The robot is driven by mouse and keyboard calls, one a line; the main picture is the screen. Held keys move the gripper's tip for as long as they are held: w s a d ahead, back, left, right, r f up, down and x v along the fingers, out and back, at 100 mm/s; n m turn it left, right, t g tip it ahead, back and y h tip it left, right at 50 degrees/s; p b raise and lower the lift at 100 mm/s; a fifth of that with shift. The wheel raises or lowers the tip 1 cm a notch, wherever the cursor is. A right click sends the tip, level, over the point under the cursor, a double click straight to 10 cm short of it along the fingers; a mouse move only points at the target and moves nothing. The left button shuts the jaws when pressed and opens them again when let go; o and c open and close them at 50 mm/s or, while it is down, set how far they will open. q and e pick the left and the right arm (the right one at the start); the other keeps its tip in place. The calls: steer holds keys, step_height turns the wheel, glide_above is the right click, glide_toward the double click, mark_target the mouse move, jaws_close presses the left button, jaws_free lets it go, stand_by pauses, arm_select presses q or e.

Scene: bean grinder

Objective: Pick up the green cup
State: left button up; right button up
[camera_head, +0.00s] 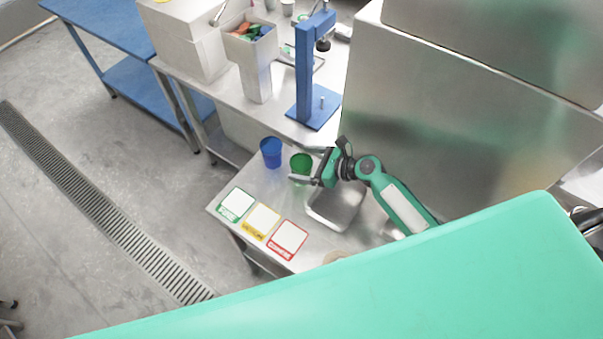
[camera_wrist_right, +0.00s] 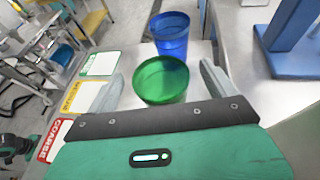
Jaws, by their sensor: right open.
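The green cup (camera_head: 301,163) stands upright on the metal table, just right of the blue cup (camera_head: 271,152) in the head view. My right gripper (camera_head: 303,179) is at the green cup, with its fingers low beside it. In the right wrist view the green cup (camera_wrist_right: 161,80) lies between the two spread fingers of my right gripper (camera_wrist_right: 163,82), with a gap visible at each side. The blue cup (camera_wrist_right: 170,34) stands just behind it there. My left gripper is not in view.
Three label cards, green (camera_head: 236,205), yellow (camera_head: 262,221) and red (camera_head: 287,240), lie on the table's front left. A metal basin (camera_head: 336,205) is set beneath my right arm. A blue stand (camera_head: 306,80) and a tall bin (camera_head: 254,70) are behind. A steel cabinet (camera_head: 440,110) bounds the right.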

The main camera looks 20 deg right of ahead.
mark_target(292, 162)
steer(key=x, duration=0.1)
steer(key=b+x, duration=0.1)
steer(key=shift+w+a+f, duration=0.2)
steer(key=shift+w+f, duration=0.05)
steer(key=shift+f, duration=0.1)
steer(key=shift+w+a, duration=0.2)
steer(key=shift+a, duration=0.05)
steer(key=shift+c, duration=1.3)
steer(key=c, duration=0.7)
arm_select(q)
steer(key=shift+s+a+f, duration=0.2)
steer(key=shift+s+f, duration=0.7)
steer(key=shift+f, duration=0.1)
arm_select(e)
steer(key=shift+c, duration=0.5)
steer(key=shift+r, duration=0.1)
